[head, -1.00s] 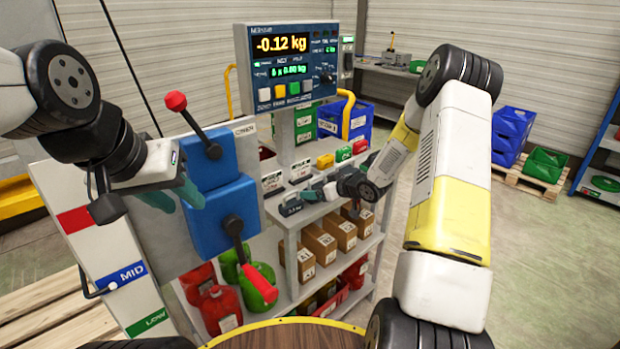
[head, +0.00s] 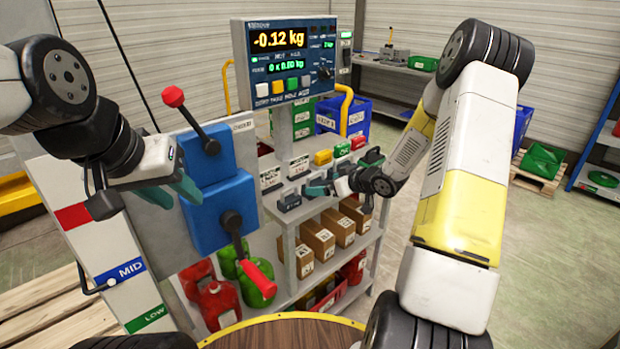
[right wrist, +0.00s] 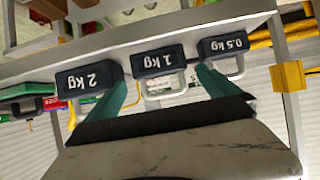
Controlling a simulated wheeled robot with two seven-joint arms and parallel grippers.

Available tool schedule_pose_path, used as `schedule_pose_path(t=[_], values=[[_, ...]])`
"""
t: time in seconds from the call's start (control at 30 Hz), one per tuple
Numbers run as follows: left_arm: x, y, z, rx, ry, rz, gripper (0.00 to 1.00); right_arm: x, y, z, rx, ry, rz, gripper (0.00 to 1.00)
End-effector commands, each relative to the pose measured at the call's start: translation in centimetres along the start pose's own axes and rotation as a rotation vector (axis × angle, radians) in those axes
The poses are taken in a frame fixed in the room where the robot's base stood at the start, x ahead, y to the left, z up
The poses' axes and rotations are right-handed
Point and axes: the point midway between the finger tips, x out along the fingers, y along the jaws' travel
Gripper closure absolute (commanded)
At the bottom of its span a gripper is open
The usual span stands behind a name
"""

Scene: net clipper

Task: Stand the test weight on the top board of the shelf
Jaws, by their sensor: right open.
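Dark labelled weights stand in a row on the shelf's top board (head: 276,217). In the right wrist view they appear upside down: a 2 kg weight (right wrist: 88,81), a 1 kg weight (right wrist: 162,60) and a 0.5 kg weight (right wrist: 222,46). I cannot tell which is the test weight. My right gripper (head: 344,172) is open at the weights. In the right wrist view its fingertips (right wrist: 163,88) lie apart, on either side of the 1 kg weight's handle, with nothing visibly gripped. My left gripper (head: 171,191) is open and empty beside the blue lever box.
A blue box with red-knobbed levers (head: 215,180) stands left of the shelf. A display reading -0.12 kg (head: 288,60) stands behind. Cartons (head: 317,240) and red and green jugs (head: 220,300) fill lower boards.

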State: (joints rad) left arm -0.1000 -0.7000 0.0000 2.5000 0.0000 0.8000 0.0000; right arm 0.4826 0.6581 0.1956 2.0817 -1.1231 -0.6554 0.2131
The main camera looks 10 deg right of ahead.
Motion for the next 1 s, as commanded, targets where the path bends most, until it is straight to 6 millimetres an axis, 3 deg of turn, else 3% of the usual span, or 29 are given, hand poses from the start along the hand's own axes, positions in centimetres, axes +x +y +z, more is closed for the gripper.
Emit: schedule_pose_path(t=[0.2,0.43,0.63,0.83,1.0], values=[[0.0,0.0,0.0,0.000,0.000,0.000,0.64,-4.5,0.1,0.0,0.000,0.000,0.002,0.00],[0.0,0.0,0.0,0.000,0.000,0.000,0.64,-6.5,0.0,-0.2,-0.003,-0.004,0.007,0.00],[0.0,0.0,0.0,0.000,0.000,0.000,0.64,-8.8,1.2,-3.1,-0.038,-0.088,0.139,0.00],[0.0,0.0,0.0,0.000,0.000,0.000,0.64,-14.7,1.2,-7.5,-0.020,-0.216,0.354,0.00],[0.0,0.0,0.0,0.000,0.000,0.000,0.64,-20.6,-1.5,-9.7,0.066,-0.296,0.471,0.00]])
